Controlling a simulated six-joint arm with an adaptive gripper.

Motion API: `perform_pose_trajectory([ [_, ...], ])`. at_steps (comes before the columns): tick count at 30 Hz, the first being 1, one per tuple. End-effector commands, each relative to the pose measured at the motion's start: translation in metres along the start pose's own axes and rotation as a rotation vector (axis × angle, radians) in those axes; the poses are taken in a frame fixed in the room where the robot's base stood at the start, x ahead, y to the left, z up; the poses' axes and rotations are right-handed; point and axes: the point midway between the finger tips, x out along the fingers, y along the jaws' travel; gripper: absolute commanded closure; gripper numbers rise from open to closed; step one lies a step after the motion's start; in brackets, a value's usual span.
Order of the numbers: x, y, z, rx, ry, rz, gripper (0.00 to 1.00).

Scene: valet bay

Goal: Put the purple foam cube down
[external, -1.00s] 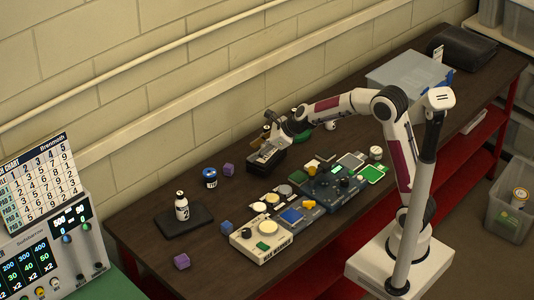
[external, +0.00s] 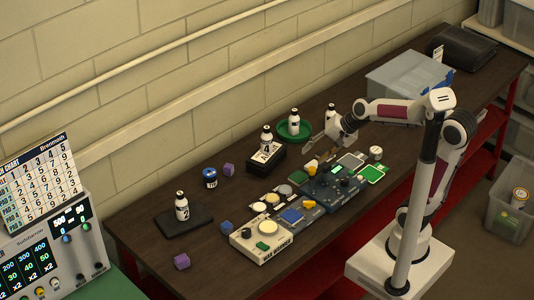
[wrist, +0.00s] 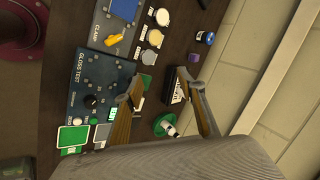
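One purple foam cube (external: 229,169) sits on the dark bench beside a blue jar. Another purple cube (external: 182,262) lies near the bench's front left, so which one is meant I cannot tell. Both rest on the bench, away from my gripper (external: 322,146). My gripper hangs over the bench, right of the black block labelled 4 and behind the panels. In the wrist view its two fingers (wrist: 160,85) are spread with nothing between them. The purple cube near the jar shows small there (wrist: 193,57).
A white bottle (external: 266,139) stands on the black block (external: 257,163). A green round dish (external: 280,134) holds another bottle. The blue jar (external: 210,178), a blue cube (external: 227,227) and a bottle on a black pad (external: 204,222) stand left. Panels (external: 262,246) fill the bench's front middle.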

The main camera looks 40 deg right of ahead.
Motion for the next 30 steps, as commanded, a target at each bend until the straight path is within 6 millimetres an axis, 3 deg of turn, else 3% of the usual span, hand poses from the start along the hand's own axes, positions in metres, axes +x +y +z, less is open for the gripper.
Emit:
perform_pose_trajectory([
  [9, -0.044, 0.068, 0.018, -0.448, 0.038, 0.098, 0.60],
  [18, -0.074, 0.133, 0.029, -0.825, 0.050, 0.219, 0.60],
  [24, -0.083, 0.156, 0.031, -0.954, 0.047, 0.270, 0.60],
  [30, -0.084, 0.161, 0.031, -0.978, 0.044, 0.280, 0.60],
])
